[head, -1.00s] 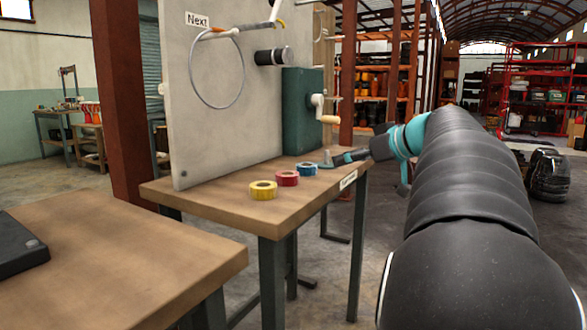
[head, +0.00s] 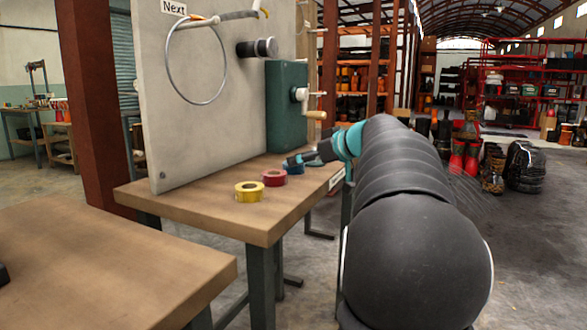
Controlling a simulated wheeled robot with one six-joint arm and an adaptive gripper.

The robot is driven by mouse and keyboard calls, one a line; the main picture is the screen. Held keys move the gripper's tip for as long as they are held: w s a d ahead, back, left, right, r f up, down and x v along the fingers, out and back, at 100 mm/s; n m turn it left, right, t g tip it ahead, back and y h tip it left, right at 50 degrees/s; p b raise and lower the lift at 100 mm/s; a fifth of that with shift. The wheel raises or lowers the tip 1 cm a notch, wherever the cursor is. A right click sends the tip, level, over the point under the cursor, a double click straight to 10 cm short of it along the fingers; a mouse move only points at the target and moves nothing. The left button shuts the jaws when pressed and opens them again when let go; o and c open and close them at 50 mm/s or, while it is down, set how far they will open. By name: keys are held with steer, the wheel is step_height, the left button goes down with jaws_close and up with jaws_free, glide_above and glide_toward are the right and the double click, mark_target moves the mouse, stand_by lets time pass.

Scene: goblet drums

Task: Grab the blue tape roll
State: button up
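The blue tape roll (head: 294,169) lies on the wooden table, the farthest of three rolls in a row. My gripper (head: 290,161) reaches in from the right, with its fingers over or just behind the top of the blue roll. It hides part of the roll. The fingers are small and dark here, so I cannot tell whether they touch the roll or how far apart they are.
A red tape roll (head: 274,178) sits close beside the blue one, and a yellow roll (head: 249,192) is nearer the front. A grey upright panel (head: 190,120) and a green box with a crank (head: 287,105) stand behind. Another table (head: 110,260) is at front left.

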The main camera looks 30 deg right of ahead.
steer(key=x, duration=0.5)
steer(key=shift+a+f, duration=0.1)
steer(key=shift+f, duration=0.15)
steer(key=shift+s, duration=0.1)
steer(key=c, duration=1.3)
